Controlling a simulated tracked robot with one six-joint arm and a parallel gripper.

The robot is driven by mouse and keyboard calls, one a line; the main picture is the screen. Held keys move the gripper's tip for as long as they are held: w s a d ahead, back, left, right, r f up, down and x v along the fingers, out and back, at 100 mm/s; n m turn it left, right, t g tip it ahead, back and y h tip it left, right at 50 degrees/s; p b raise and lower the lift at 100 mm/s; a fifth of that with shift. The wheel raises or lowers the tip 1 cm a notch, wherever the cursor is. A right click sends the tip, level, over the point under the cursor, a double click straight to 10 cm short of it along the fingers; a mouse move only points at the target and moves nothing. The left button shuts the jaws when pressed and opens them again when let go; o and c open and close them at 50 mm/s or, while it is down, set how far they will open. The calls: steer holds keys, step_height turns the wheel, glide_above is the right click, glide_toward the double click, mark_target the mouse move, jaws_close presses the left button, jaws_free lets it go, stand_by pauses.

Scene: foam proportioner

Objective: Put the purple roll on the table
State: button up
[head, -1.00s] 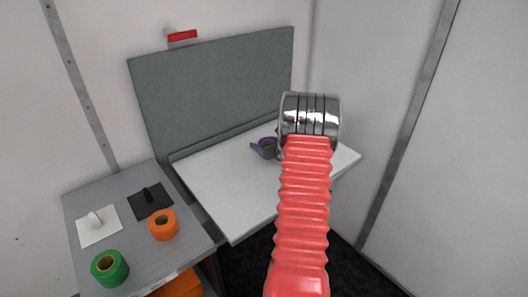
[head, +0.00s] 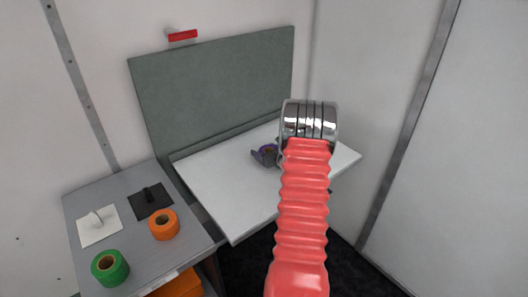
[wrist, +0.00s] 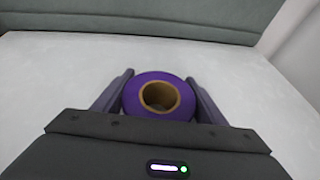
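The purple roll (wrist: 159,97) with a tan core sits between the two fingers of my gripper (wrist: 160,80) in the wrist view. Both fingers lie against its sides, so my gripper looks shut on it. In the head view the roll (head: 268,149) shows small beside my arm, over the white table (head: 225,190). A dark finger shows at its left, and my arm hides the rest of the gripper. I cannot tell whether the roll touches the table top or is just above it.
A grey side table (head: 90,193) at the left holds a green roll (head: 110,267), an orange roll (head: 164,224), a white plate (head: 99,227) and a black plate (head: 150,201). A grey-green panel (head: 215,85) stands behind the white table, whose left part is clear.

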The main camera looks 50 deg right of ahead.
steer(key=o, duration=0.3)
steer(key=shift+a+f, duration=0.15)
steer(key=shift+f, duration=0.1)
steer(key=shift+r, duration=0.2)
steer(key=v, duration=1.2)
steer(key=shift+r, duration=0.15)
